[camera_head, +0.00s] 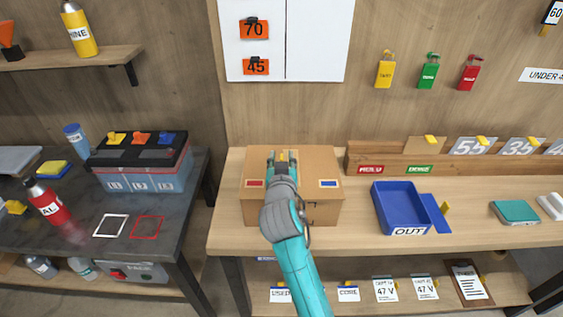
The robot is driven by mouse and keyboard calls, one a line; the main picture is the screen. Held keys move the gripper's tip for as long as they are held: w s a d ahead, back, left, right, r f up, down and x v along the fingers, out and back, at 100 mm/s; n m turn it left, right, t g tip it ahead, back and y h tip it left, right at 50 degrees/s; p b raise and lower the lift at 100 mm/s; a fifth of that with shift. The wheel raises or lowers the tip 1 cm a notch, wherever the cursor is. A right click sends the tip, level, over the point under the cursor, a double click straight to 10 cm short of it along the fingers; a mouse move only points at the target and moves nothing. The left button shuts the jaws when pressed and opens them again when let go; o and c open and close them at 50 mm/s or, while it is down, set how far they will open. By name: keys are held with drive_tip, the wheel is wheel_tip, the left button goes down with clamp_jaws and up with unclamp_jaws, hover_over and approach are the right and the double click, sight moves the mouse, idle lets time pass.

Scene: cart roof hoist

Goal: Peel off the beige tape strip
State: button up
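I cannot make out the beige tape strip; my gripper and wrist cover the middle of the box top.
A blue tray (379,212) marked OUT stands right of the box, with a wooden rack (360,156) of cards behind it. A battery (140,177) and a red bottle (47,203) stand on the dark table at left. The bench is clear just right of the box.

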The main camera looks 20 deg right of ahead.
sight(282, 156)
drive_tip(key=shift+c, duration=0.2)
clamp_jaws()
drive_tip(key=shift+r, duration=1.6)
idle(1.4)
drive_tip(key=shift+r, duration=2.95)
